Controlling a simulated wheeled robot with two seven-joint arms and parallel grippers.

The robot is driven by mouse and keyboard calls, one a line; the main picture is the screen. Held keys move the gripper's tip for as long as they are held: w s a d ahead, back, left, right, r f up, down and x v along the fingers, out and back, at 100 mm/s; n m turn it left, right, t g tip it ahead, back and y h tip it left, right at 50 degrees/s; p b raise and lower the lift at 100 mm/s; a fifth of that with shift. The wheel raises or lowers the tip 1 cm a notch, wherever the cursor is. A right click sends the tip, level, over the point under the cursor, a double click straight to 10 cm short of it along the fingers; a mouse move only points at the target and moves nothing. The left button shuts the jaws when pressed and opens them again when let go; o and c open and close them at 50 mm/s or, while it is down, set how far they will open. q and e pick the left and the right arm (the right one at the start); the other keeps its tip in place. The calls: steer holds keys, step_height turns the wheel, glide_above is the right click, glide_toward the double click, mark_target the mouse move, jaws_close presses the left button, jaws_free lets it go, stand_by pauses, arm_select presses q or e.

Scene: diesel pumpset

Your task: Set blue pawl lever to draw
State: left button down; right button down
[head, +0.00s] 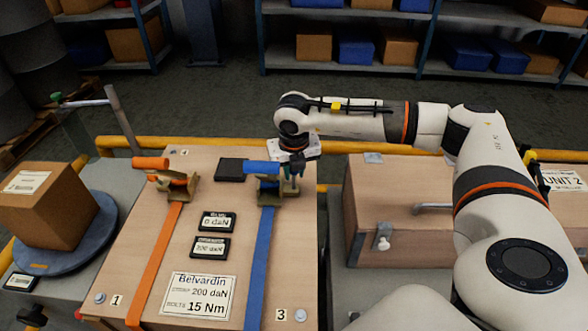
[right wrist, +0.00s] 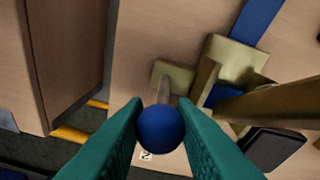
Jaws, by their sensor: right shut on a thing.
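The blue pawl lever (right wrist: 160,128) shows in the right wrist view as a round blue knob on a short metal stem, beside the brass-coloured ratchet body (right wrist: 232,62). My right gripper (head: 291,172) comes down from above at the right side of the blue strap's ratchet. Its teal fingers are shut on the blue knob, one finger on each side. In the head view the fingers and ratchet hide most of the knob. The ratchet has a blue handle (head: 261,167) pointing left and a blue strap (head: 259,265) running toward me. My left gripper is not in view.
An orange ratchet (head: 176,183) with an orange strap (head: 154,262) is on the left of the same wooden board. Black displays (head: 210,247) and a label plate (head: 198,297) lie between the straps. A wooden crate (head: 405,237) stands right; a box (head: 45,207) sits left.

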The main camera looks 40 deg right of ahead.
steer(key=c, duration=1.2)
jaws_free()
steer(key=shift+c, duration=0.2)
steer(key=shift+r, duration=0.1)
steer(key=shift+r, duration=0.3)
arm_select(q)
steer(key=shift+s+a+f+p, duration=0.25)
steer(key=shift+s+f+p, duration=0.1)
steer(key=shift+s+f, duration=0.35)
arm_select(e)
step_height(320, 180, up, 11)
steer(key=s+a, duration=0.1)
steer(key=s, duration=0.1)
steer(key=shift+a, duration=0.25)
steer(key=shift+c, duration=0.3)
